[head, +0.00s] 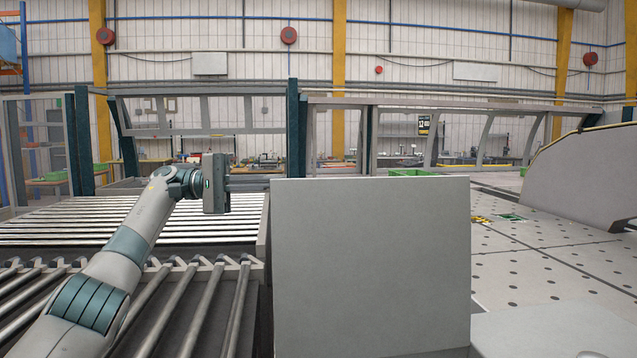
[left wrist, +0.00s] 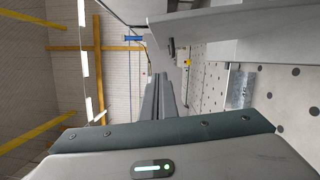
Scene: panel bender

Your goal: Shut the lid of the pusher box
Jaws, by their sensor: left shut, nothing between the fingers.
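A large flat grey panel, which looks like the pusher box lid (head: 370,265), stands upright in the middle of the head view. The box itself is hidden behind or below it. My left gripper (head: 262,184) is shut and empty. Its fingers point right, level with the lid's top left corner, and their tips seem to pass behind that edge. I cannot tell whether they touch it. In the left wrist view the closed fingers (left wrist: 160,85) point away from the camera, with a broad grey surface above right of them. My right gripper is not in view.
A roller conveyor (head: 190,300) lies under my left arm, with a slatted bed (head: 150,222) behind it. A perforated table (head: 560,265) lies right of the lid, with a curved grey cover (head: 590,178) on it. Fence panels (head: 450,135) stand behind.

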